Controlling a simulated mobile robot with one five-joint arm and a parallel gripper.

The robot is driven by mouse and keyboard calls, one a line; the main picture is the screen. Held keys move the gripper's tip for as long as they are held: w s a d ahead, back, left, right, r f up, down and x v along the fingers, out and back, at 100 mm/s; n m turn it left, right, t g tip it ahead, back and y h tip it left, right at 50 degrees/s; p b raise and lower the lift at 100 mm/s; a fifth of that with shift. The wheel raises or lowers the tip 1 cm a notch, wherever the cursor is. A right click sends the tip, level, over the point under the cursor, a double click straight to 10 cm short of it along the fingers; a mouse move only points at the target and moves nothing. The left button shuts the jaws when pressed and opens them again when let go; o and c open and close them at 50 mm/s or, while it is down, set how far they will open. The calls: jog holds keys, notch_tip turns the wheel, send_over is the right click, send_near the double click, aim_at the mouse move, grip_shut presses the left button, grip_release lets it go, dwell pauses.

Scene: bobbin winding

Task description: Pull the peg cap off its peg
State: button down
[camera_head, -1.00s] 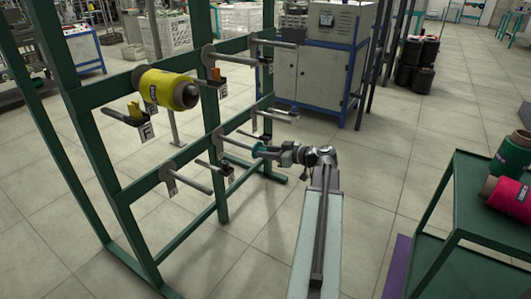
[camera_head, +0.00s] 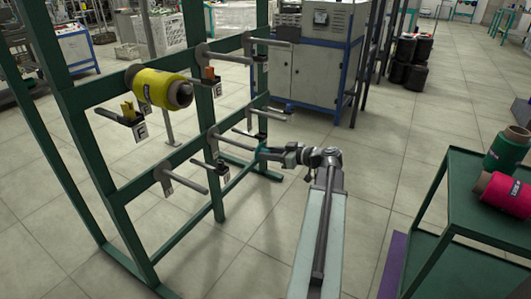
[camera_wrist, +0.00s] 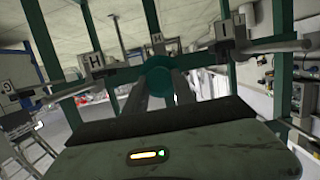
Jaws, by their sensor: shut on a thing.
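The teal peg cap (camera_head: 262,153) is in my gripper (camera_head: 271,154), low in front of the green rack in the head view. In the wrist view, the cap (camera_wrist: 158,86) shows as a round teal disc at the tips of the two dark fingers of my gripper (camera_wrist: 162,88), which are shut on it. A grey peg (camera_head: 236,144) on the rack points toward the cap. Whether the peg's tip is still inside the cap or just clear of it is too small to tell.
The green rack (camera_head: 122,228) carries several grey pegs with letter tags and a yellow spool (camera_head: 158,87). A green cart (camera_head: 463,205) with a green and a pink spool (camera_head: 503,191) stands at right. Floor between is clear.

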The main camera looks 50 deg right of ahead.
jog(key=shift+f+v, duration=0.15)
jog(key=shift+v, duration=0.5)
jog(key=shift+f+v, duration=0.15)
jog(key=shift+v, duration=0.5)
